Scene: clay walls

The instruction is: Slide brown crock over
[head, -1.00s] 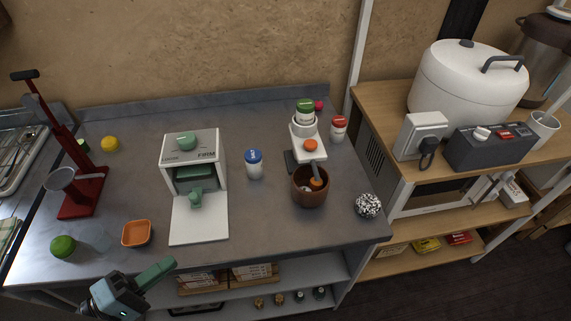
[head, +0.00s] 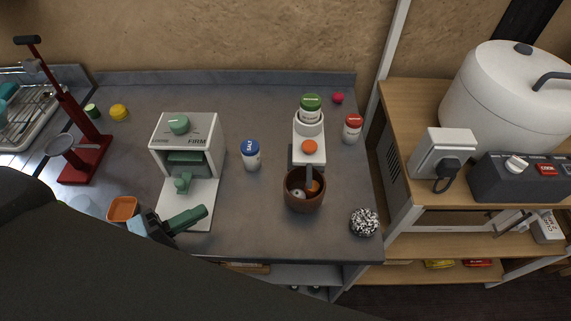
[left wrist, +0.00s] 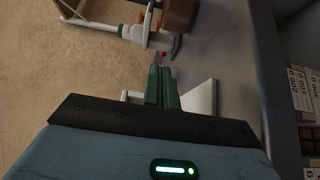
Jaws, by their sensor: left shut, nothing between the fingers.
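The brown crock (head: 304,199) stands upright on the grey counter in the head view, right of centre, with a grey-handled tool and small items inside. It stands against the front of a white device. My left gripper (head: 194,216) is shut and empty, left of the crock and clearly apart from it, by the front of the white press's base. In the left wrist view the shut green fingers (left wrist: 163,68) point toward a brown shape at the top, which may be the crock. My right gripper is not in view.
The white press (head: 190,130) and salt jar (head: 251,160) stand left of the crock. An orange bowl (head: 123,208) sits near my gripper.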

